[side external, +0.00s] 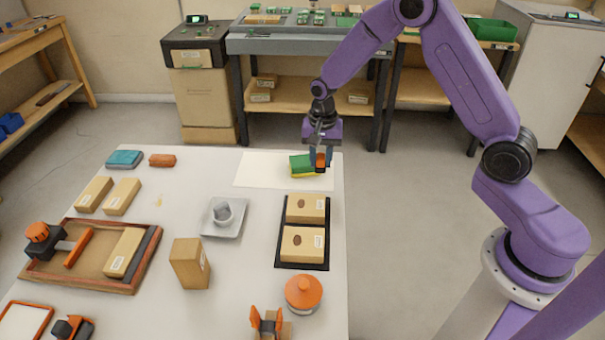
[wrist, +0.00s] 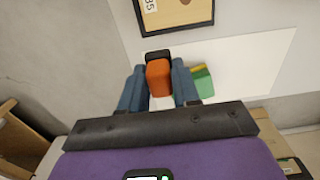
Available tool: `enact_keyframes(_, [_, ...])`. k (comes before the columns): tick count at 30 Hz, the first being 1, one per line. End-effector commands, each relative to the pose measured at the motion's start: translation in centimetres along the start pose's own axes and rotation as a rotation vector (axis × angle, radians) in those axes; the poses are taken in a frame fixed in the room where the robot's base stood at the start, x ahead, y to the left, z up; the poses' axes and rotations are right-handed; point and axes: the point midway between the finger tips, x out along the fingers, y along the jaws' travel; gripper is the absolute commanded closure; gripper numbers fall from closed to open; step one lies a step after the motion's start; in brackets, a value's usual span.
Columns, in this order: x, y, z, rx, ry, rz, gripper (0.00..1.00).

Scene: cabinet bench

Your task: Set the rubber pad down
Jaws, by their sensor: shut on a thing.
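My gripper (side external: 320,160) is at the far right of the table, pointing down over the white sheet (side external: 258,170). Its two blue fingers, seen in the wrist view (wrist: 158,85), are shut on a small orange block with a dark end, which I take as the rubber pad (wrist: 158,76). The pad also shows between the fingers in the side view (side external: 320,162). I cannot tell whether its underside touches the sheet. A green and yellow block (side external: 301,166) lies on the sheet right beside the gripper; it is partly hidden behind a finger in the wrist view (wrist: 203,82).
A black tray (side external: 302,228) with two tan boxes lies just in front of the sheet. The sheet's left part is clear. The table's right edge is close to the gripper.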

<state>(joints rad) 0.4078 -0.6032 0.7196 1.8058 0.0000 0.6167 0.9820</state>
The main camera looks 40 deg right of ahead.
Motion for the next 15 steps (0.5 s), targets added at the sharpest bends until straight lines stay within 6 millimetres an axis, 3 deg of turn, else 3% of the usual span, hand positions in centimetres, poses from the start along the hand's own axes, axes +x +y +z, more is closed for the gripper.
enact_keyframes(15, [5.7,-4.2,-3.8,-0.001,0.0,0.0,0.99])
